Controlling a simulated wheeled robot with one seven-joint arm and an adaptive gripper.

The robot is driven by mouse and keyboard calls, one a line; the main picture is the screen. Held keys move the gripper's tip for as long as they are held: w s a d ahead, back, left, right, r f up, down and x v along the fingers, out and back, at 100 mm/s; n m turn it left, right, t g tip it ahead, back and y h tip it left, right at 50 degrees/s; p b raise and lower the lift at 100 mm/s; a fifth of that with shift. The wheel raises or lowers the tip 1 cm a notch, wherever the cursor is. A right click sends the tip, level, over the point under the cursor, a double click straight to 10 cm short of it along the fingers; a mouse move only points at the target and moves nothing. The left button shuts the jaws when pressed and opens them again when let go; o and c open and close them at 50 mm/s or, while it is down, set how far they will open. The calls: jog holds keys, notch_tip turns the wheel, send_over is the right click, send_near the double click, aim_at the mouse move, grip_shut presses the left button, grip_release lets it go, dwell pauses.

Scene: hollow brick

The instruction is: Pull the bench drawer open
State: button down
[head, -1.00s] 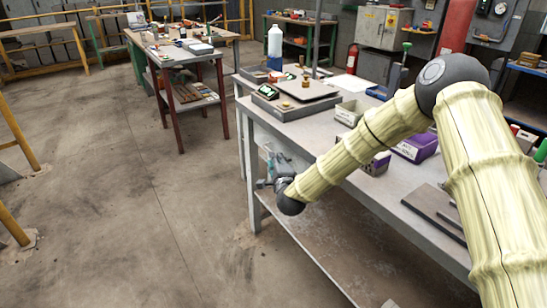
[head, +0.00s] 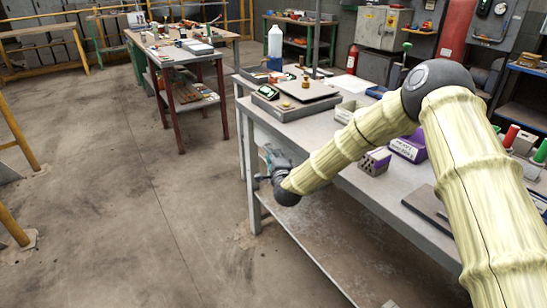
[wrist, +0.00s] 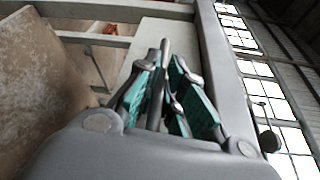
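The bench (head: 345,204) is a grey metal table with a lower shelf, on the right in the head view. My gripper (head: 270,165) is at its left front side, just below the top. In the wrist view the pale drawer front (wrist: 163,42) lies ahead of my gripper (wrist: 163,88). A grey bar handle (wrist: 158,84) runs between the teal-padded fingers. The fingers are spread on both sides of it, and I see gaps beside it; contact is not clear. In the head view my gripper and forearm hide most of the drawer, and it looks closed.
A scale (head: 295,102), a purple bin (head: 409,148) and a blue-white bottle (head: 275,47) stand on the bench top. The bench leg (head: 251,185) is close to my gripper. Open concrete floor (head: 120,215) lies to the left.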

jog(key=shift+s+a, duration=0.1)
jog(key=s+a, duration=0.7)
jog(key=a, duration=0.4)
jog(key=s+a, duration=0.7)
jog(key=a, duration=0.3)
jog(key=shift+s+a+b, duration=0.2)
jog(key=shift+a+b, duration=0.1)
jog(key=shift+a, duration=0.05)
jog(key=c, duration=1.8)
grip_release()
jog(key=v, duration=1.2)
jog(key=shift+f, duration=0.1)
jog(key=shift+d, duration=0.1)
